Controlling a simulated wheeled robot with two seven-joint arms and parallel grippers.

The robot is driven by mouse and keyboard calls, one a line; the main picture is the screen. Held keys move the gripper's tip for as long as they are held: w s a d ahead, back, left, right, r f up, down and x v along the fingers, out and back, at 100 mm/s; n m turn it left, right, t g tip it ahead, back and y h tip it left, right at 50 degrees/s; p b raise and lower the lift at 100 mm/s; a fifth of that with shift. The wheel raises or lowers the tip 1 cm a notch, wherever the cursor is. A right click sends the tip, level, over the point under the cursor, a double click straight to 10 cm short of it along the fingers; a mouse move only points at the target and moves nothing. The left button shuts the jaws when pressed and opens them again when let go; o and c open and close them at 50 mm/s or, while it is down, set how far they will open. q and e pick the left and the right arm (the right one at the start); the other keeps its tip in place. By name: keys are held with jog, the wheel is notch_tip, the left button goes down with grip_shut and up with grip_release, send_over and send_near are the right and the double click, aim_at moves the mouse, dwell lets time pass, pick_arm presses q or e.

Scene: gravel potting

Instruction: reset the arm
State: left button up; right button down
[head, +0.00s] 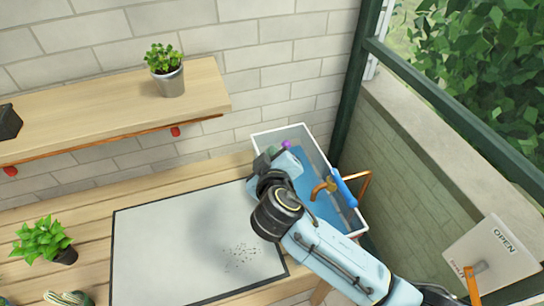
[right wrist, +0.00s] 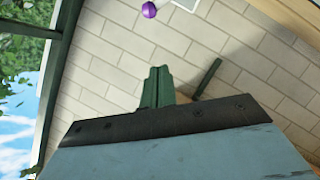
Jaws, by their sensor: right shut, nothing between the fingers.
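My right arm reaches in from the lower right of the head view. Its right gripper (head: 263,161) is over the back edge of the table, beside the left wall of the tool crate (head: 330,166). The gripper is shut and empty. The right wrist view shows its closed fingers (right wrist: 157,86) beyond the pale blue wrist housing, against the brick wall. My left gripper is in neither view.
A grey mat (head: 150,250) with dark gravel specks lies on the wooden table. A potted plant (head: 42,240) stands at left; another (head: 166,72) is on the shelf (head: 110,105). A green window frame (head: 440,95) and OPEN sign (head: 490,258) are at right.

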jog(key=s+d+f+m+g, duration=0.2)
jog(key=s+d+f+g, duration=0.15)
jog(key=s+d, duration=0.45)
jog(key=s+d+f+m+g, duration=0.25)
jog(key=s+d+g, duration=0.2)
jog(key=s, duration=0.55)
jog(key=s+d+f+m+g, duration=0.2)
jog(key=s+d+f+g, duration=0.15)
jog(key=s+d, duration=0.5)
notch_tip(320, 180, down, 32)
jog(key=s+a+r+b, duration=0.1)
jog(key=s+b, duration=0.1)
jog(key=b, duration=0.4)
jog(key=s+d+f+g+b, duration=0.1)
jog(key=s+f+b, duration=0.4)
jog(key=s+f, duration=1.1)
notch_tip(320, 180, down, 4)
jog(key=shift+s+d+g, duration=0.3)
jog(key=shift+d+g, duration=0.05)
jog(key=shift+d, duration=0.55)
jog(key=shift+n, duration=0.35)
